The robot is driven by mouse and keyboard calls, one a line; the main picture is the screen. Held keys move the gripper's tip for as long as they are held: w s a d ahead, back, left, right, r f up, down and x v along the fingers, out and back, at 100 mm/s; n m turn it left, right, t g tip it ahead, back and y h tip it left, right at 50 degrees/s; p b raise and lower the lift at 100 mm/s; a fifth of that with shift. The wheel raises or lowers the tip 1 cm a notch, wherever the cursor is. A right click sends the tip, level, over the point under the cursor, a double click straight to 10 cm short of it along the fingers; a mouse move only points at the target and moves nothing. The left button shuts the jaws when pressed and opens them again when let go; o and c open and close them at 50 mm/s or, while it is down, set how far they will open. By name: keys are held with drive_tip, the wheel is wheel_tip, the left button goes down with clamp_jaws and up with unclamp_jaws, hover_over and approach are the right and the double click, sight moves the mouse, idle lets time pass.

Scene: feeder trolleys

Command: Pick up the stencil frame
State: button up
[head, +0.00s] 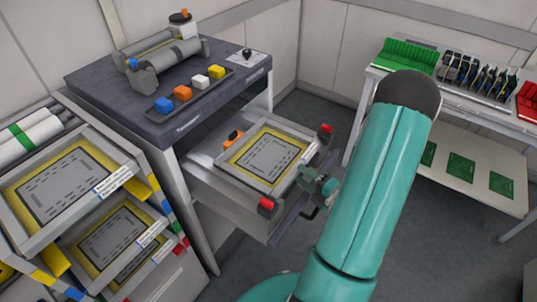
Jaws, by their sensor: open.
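A stencil frame (240,166), a pale square border around a yellow band and a grey slotted sheet, lies in the pulled-out drawer (216,199) of the dark-topped machine. Two similar stencil frames sit in the rack on the left, an upper one (17,203) and a lower one (82,252). Which of them the task means cannot be told. My gripper (311,186) is open at the drawer's front right edge, close to the near right side of the drawer's frame. Whether it touches the frame cannot be told. My teal arm hides part of the floor and bench.
Red knobs (266,204) mark the drawer's front corners. An orange-black item (232,138) lies behind the frame. The machine's dark top (100,84) holds rollers and coloured blocks. A white bench (462,97) with boards and a lower shelf stands right. Grey floor is open between.

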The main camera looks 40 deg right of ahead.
sight(293, 167)
drive_tip(key=w, duration=0.6)
drive_tip(key=shift+w+a+r, duration=0.2)
drive_tip(key=shift+w+a, duration=0.05)
drive_tip(key=shift+a, duration=0.15)
clamp_jaws()
